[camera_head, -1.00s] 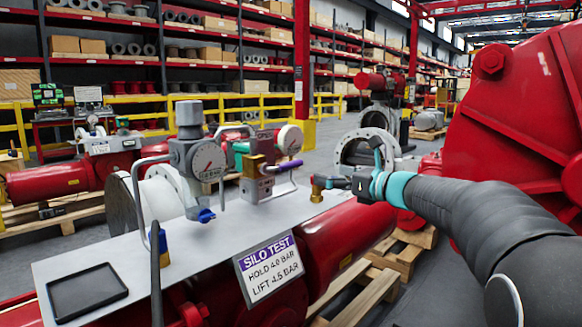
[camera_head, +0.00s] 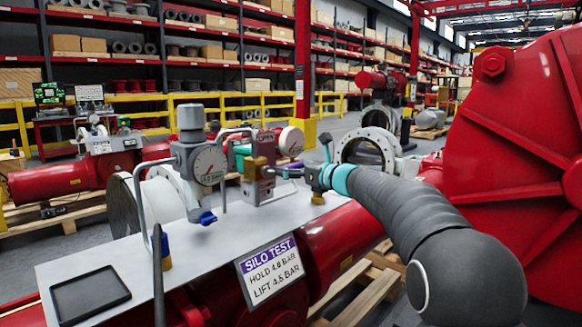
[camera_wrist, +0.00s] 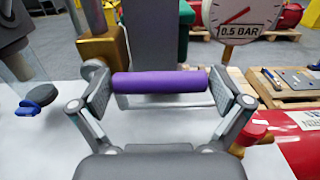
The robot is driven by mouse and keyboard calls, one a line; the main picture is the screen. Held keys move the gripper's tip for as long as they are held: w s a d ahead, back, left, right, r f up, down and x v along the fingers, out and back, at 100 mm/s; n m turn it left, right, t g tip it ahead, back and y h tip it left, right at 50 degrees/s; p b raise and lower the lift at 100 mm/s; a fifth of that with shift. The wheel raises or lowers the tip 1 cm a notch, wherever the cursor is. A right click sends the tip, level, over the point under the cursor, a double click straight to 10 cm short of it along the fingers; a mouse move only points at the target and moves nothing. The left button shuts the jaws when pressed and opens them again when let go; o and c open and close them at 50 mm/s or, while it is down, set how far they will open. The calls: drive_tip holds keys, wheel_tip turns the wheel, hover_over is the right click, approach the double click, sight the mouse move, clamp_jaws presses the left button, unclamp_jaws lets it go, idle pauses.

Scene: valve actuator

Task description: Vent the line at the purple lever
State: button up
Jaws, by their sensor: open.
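The purple lever (camera_wrist: 160,83) lies crosswise between the fingers of my gripper (camera_wrist: 163,90) in the wrist view. The fingers are spread, one near each end of the lever, and I cannot tell whether they touch it. A thin bright rod runs just beyond it. In the head view my gripper (camera_head: 300,173) is at the right side of the grey and brass valve block (camera_head: 259,178), and it hides most of the lever. A gauge (camera_wrist: 240,15) at the upper right of the wrist view has a 0.5 BAR label.
A silo test sign (camera_head: 268,268) hangs at the plate's front edge. A black tray (camera_head: 90,294) lies at front left. A large red housing (camera_head: 520,130) fills the right.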

drive_tip(key=shift+w+a, duration=0.1)
drive_tip(key=c, duration=1.4)
